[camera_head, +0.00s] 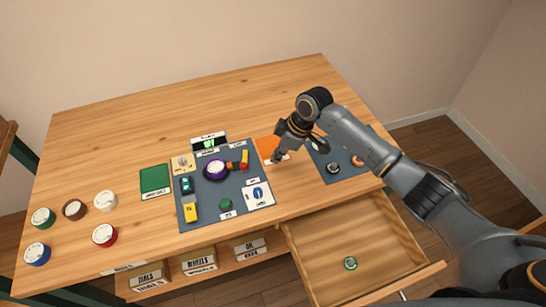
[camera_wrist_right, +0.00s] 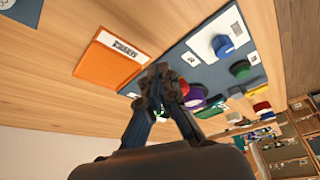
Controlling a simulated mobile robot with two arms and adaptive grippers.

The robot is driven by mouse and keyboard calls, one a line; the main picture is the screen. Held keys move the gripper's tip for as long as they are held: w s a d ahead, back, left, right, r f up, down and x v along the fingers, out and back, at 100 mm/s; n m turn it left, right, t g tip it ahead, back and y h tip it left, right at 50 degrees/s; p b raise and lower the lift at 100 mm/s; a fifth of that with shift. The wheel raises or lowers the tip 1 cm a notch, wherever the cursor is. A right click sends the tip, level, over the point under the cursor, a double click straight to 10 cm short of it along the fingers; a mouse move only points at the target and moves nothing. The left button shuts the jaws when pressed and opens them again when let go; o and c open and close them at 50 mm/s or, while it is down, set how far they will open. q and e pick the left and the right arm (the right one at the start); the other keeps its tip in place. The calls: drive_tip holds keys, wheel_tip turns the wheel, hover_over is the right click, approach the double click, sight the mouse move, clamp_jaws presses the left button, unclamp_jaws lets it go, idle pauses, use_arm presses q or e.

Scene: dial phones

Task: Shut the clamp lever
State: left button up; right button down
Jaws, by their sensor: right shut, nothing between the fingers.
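On the dark blue-grey mat (camera_head: 210,218), a purple round dial (camera_head: 216,170) with a white face has an orange piece beside it. Right of that stands a small yellow piece with a red part (camera_head: 244,162), which looks like the clamp lever; its exact position is unclear. My right gripper (camera_head: 277,158) is over the orange pad, right of this lever, with its fingers together and empty. In the right wrist view, my fingertips (camera_wrist_right: 160,72) partly hide the red part (camera_wrist_right: 184,87) and the purple dial (camera_wrist_right: 194,100); I cannot tell whether they touch. My left gripper is not in view.
An orange pad (camera_head: 264,143) lies beside the mat, and a second mat (camera_head: 321,168) with parts is further right. Several dials lie at left. The table's back is clear.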

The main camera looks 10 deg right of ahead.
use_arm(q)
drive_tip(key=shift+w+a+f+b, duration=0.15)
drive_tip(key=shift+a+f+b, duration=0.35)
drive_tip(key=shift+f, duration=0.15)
use_arm(e)
drive_tip(key=w+a+v, duration=0.1)
drive_tip(key=v, duration=0.6)
drive_tip(key=shift+s+r, duration=0.25)
drive_tip(key=shift+s, duration=0.15)
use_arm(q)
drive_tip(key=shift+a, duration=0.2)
use_arm(e)
drive_tip(key=shift+s, duration=0.1)
